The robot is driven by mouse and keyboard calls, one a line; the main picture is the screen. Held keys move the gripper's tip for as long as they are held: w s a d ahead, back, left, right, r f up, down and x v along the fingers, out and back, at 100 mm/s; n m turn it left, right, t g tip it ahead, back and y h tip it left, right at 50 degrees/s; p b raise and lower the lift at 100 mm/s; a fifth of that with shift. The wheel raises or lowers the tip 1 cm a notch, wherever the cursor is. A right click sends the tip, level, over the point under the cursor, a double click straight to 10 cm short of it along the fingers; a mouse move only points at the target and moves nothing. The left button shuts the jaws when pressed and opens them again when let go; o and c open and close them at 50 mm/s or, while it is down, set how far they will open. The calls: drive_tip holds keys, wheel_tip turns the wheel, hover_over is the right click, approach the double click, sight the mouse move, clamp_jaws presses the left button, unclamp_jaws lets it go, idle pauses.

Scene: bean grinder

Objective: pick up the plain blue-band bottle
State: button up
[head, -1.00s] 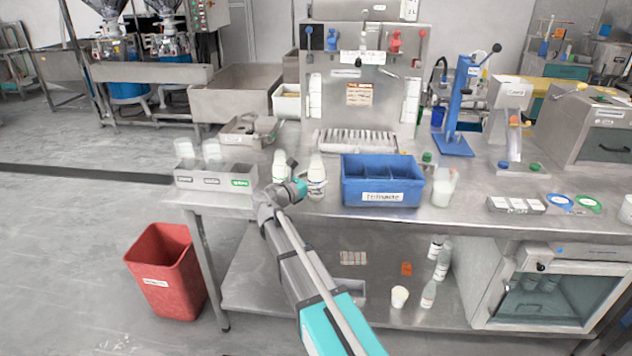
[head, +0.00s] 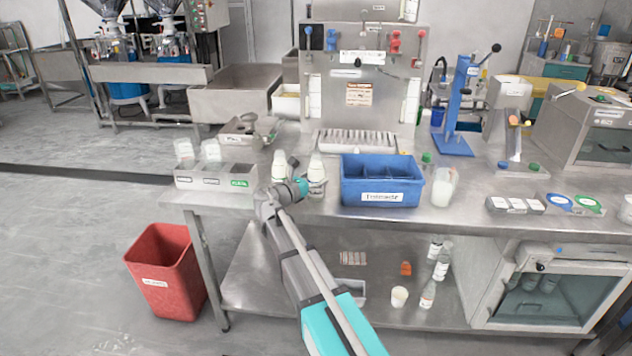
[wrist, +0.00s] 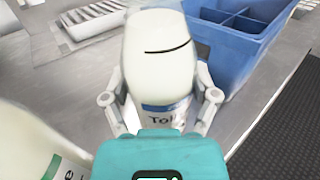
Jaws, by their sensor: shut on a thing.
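A white bottle (wrist: 160,55) with a blue band, a partly hidden label and a curved black line stands between the two fingers of my gripper (wrist: 162,98) in the wrist view. The fingers are shut on its sides. In the head view this bottle (head: 316,166) is on the bench left of the blue bin, its lower part partly hidden by my gripper (head: 310,187). A second white bottle (head: 279,162) stands just left of it. In the wrist view that bottle (wrist: 30,150) shows a green band at the lower left, close to my gripper.
A blue divided bin (head: 380,197) stands close on the right, with a clear jar (head: 443,188) beyond it. A grey labelled holder (head: 215,180) is on the left. A slotted drip tray (head: 356,141) lies behind. A red bin (head: 163,275) stands on the floor.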

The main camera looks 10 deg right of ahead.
drive_tip(key=shift+r, duration=0.15)
wheel_tip(320, 180, up, 2)
drive_tip(key=p, duration=0.2)
drive_tip(key=shift+r+p, duration=0.25)
drive_tip(key=shift+p, duration=0.1)
drive_tip(key=s+a+r+p, duration=0.1)
drive_tip(key=s+r+p, duration=0.9)
drive_tip(key=s, duration=0.4)
drive_tip(key=shift+a+r, duration=0.15)
drive_tip(key=shift+a, duration=0.25)
